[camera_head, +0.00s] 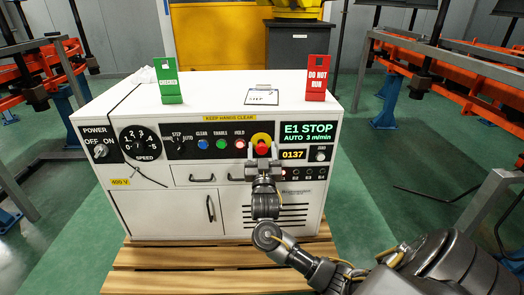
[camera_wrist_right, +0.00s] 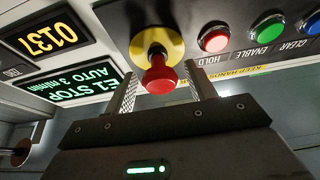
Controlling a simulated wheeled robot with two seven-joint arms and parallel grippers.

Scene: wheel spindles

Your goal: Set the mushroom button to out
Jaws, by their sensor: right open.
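The mushroom button (camera_head: 261,144) is a red knob on a round yellow plate, on the front panel of the white cabinet, left of the display. In the right wrist view the red knob (camera_wrist_right: 160,78) stands out from its yellow plate (camera_wrist_right: 150,42) on a short stem. My right gripper (camera_head: 262,162) is open just in front of and slightly below the button. In the wrist view its two fingers stand on either side of the red knob, with a gap on each side; contact is not visible. My left gripper is not in view.
The display (camera_head: 308,132) reads "E1 STOP, AUTO 3 m/min". A lit red HOLD button (camera_head: 240,143), a green ENABLE button (camera_head: 221,144) and a blue CLEAR button (camera_head: 203,144) sit left of the mushroom button. Green (camera_head: 167,80) and red (camera_head: 317,78) signs stand on the cabinet top.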

